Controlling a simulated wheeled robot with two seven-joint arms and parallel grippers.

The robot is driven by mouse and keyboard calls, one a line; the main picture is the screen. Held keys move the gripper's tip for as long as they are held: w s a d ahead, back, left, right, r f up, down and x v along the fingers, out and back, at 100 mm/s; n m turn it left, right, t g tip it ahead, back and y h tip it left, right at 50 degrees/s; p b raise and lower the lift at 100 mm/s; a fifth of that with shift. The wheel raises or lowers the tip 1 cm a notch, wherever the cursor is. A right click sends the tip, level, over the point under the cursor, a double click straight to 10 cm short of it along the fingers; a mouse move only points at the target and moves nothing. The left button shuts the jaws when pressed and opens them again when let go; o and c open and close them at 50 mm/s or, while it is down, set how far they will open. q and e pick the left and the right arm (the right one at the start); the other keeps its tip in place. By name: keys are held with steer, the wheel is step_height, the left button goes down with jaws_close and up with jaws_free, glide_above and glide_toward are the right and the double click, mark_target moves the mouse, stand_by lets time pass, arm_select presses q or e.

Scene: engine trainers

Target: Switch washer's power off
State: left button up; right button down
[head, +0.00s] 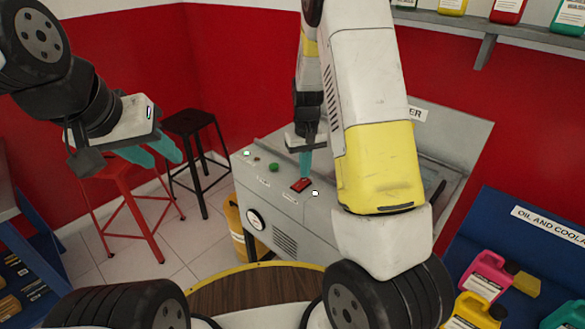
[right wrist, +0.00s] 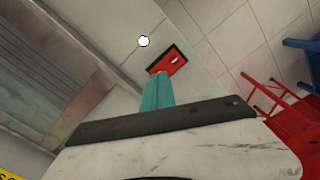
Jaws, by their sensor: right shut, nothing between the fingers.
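The washer (head: 275,215) is a grey cabinet with a sloped front panel at the centre of the head view. A red rocker switch (head: 301,185) in a dark frame sits on its panel. The switch also shows in the right wrist view (right wrist: 167,61). My right gripper (head: 306,174) is shut and empty, with its teal fingertips pointing down at the switch. In the right wrist view the tips (right wrist: 160,76) appear at the switch's edge; whether they touch it I cannot tell. My left gripper (head: 160,156) is raised at the left, its teal fingers apart and empty, away from the washer.
A red stool (head: 128,205) and a black stool (head: 190,124) stand to the left. A blue rack with bottles (head: 487,275) is at the right. My right arm hides part of the washer.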

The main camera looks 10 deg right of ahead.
steer(key=shift+f, duration=0.85)
stand_by(0.3)
steer(key=shift+r, duration=3.55)
